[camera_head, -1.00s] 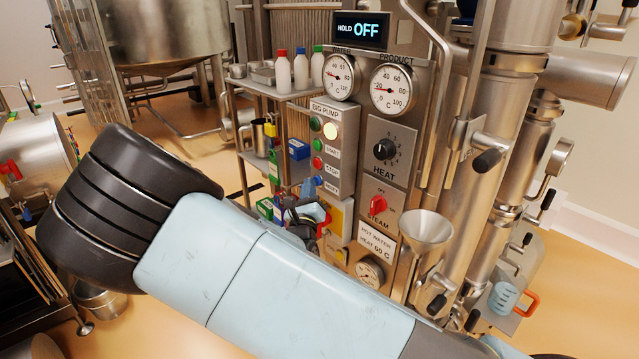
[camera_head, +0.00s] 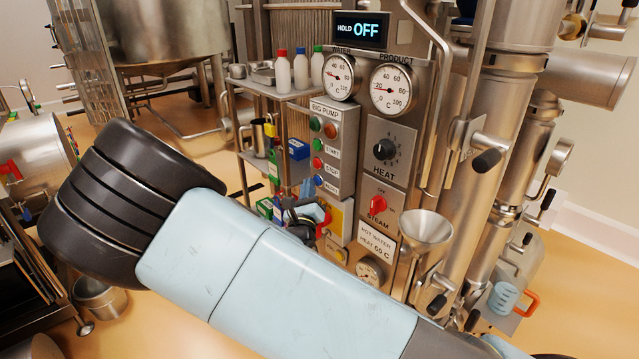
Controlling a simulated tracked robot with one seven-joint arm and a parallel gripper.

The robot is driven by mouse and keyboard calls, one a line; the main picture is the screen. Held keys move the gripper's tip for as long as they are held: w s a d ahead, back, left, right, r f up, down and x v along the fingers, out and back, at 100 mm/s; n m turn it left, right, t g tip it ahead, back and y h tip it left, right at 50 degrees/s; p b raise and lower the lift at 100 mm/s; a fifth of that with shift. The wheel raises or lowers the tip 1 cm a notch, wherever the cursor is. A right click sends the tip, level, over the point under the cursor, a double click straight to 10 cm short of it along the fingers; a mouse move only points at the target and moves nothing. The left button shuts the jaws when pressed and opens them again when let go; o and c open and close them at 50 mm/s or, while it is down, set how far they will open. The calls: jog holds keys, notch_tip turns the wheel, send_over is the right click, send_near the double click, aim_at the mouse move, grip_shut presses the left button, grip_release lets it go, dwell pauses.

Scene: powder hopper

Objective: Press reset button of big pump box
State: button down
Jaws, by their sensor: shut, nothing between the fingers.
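The big pump box (camera_head: 343,140) is a grey upright panel in the middle, labelled BIG PUMP. Its blue reset button (camera_head: 318,181) is the lowest, under the red stop button (camera_head: 317,162) and the green start button (camera_head: 317,144). A green lamp (camera_head: 314,124) and a dull orange, unlit-looking lamp (camera_head: 330,130) sit at its top. My gripper (camera_head: 308,212) is shut and empty, just below the reset button in the picture. It is small and partly hidden by my arm; I cannot tell its distance from the box.
To the right are the heat knob (camera_head: 385,149), the red steam switch (camera_head: 377,206) and a steel funnel (camera_head: 426,230). A shelf (camera_head: 262,88) with bottles stands behind the box at left. A yellow panel (camera_head: 338,213) lies close beside my gripper.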

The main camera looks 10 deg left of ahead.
jog(key=shift+s+a, duration=0.25)
jog(key=shift+s, duration=0.1)
jog(key=shift+a, duration=0.1)
jog(key=s+a, duration=0.1)
jog(key=s, duration=0.1)
jog(key=s+a, duration=0.1)
jog(key=a, duration=0.1)
jog(key=shift+s, duration=0.4)
dwell(0.7)
